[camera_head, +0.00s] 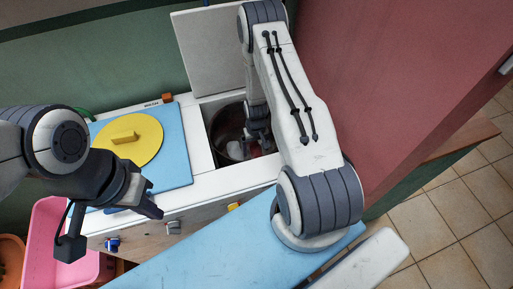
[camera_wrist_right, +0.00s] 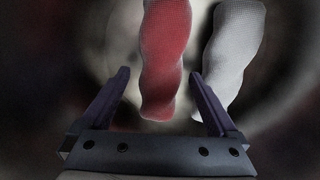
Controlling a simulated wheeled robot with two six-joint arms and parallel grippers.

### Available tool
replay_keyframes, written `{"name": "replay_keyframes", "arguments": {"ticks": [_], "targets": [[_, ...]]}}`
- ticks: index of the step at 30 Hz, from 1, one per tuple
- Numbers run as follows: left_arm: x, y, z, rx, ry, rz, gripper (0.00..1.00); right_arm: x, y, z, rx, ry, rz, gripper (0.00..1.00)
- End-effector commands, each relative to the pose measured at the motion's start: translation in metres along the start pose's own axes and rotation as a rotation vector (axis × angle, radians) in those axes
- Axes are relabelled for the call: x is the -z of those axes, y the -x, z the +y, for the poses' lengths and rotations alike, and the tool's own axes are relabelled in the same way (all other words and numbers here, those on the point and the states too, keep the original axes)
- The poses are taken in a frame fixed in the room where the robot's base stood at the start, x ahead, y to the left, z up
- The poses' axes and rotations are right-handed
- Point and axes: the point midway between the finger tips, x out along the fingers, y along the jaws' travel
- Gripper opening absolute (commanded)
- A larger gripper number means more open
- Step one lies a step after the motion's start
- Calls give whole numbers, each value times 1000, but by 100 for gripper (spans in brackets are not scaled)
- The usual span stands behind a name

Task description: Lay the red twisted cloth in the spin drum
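The spin drum (camera_head: 214,140) is a dark round well in the white machine top, with its lid raised. My right arm reaches down into it, and the right gripper (camera_head: 259,142) is inside. In the right wrist view the red twisted cloth (camera_wrist_right: 166,55) hangs between the spread fingers of the right gripper (camera_wrist_right: 163,100), with gaps on both sides. A white twisted cloth (camera_wrist_right: 236,45) lies just right of it, behind the right finger. In the head view the cloths are small and partly hidden by the arm. My left gripper (camera_head: 150,197) is over the machine's front edge, its opening unclear.
A blue lid (camera_head: 172,137) with a yellow disc (camera_head: 130,150) covers the left side of the machine. The raised white lid (camera_head: 208,50) stands behind the drum. A pink tub (camera_head: 45,225) is at lower left.

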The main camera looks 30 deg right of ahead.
Motion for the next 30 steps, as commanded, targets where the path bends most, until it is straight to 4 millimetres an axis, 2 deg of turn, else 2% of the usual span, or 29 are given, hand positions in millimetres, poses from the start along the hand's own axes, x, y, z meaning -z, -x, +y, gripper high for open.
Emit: {"name": "replay_keyframes", "arguments": {"ticks": [7, 10, 14, 21, 25, 30], "targets": [[0, 0, 0, 0, 0, 0, 0, 0, 1, 0, 0, 0, -1, 100], [0, 0, 0, 0, 0, 0, 0, 1, 8, 0, 0, 0, 1, 100], [0, 0, 0, 0, 0, 0, 0, 1, 29, 0, 0, 0, 3, 100], [0, 0, 0, 0, 0, 0, 0, 1, 77, 0, 0, 0, 4, 100], [0, 0, 0, 0, 0, 0, 0, 0, 94, 0, 0, 0, 2, 100], [0, 0, 0, 0, 0, 0, 0, 0, 104, 0, 0, 0, 0, 100]]}}
